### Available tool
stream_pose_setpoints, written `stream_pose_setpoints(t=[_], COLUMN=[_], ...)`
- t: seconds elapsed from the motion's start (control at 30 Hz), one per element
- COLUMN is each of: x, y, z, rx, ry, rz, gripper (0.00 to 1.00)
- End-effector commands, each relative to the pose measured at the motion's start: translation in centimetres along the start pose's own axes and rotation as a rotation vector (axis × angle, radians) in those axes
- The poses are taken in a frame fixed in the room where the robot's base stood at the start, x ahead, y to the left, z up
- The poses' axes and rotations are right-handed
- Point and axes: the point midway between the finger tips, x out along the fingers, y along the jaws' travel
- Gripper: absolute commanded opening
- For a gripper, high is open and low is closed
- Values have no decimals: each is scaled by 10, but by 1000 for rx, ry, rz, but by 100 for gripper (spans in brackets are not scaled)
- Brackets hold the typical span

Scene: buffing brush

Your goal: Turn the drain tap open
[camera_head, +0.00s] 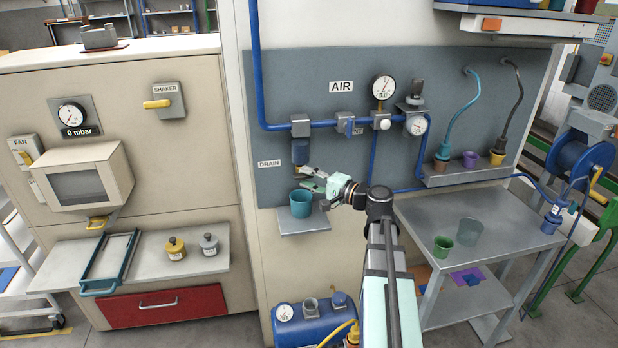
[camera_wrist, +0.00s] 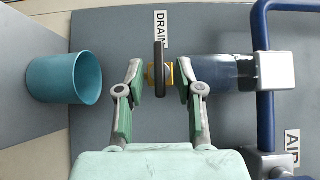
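The drain tap (camera_wrist: 160,83) shows in the wrist view as a dark, narrow handle with a yellow body. It sits at the end of the clear drain bowl (camera_wrist: 222,72), which hangs under the blue air pipe in the head view (camera_head: 300,152). My gripper (camera_wrist: 158,68) is open, with one finger on each side of the tap and visible gaps beside the handle. In the head view my gripper (camera_head: 312,179) reaches in from the right, just below the bowl, and the tap is hard to make out there. The DRAIN label (camera_head: 269,163) is to its left.
A teal cup (camera_head: 301,203) stands on a small shelf (camera_head: 304,224) just below my gripper; it also shows in the wrist view (camera_wrist: 64,78). The blue pipe (camera_head: 345,122) and a gauge (camera_head: 417,125) are above and right. A metal table (camera_head: 500,222) stands to the right.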

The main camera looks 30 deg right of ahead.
Motion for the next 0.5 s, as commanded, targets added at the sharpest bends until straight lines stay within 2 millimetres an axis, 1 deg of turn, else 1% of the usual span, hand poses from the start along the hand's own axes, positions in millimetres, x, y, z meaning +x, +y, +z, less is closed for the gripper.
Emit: stream_pose_setpoints(t=[0.2,0.27,0.3,0.5], x=[0,0,0,0], y=[0,0,0,0], z=[0,0,0,0], rx=[0,0,0,0], ry=[0,0,0,0], rz=[0,0,0,0], gripper=[36,15,1,0])
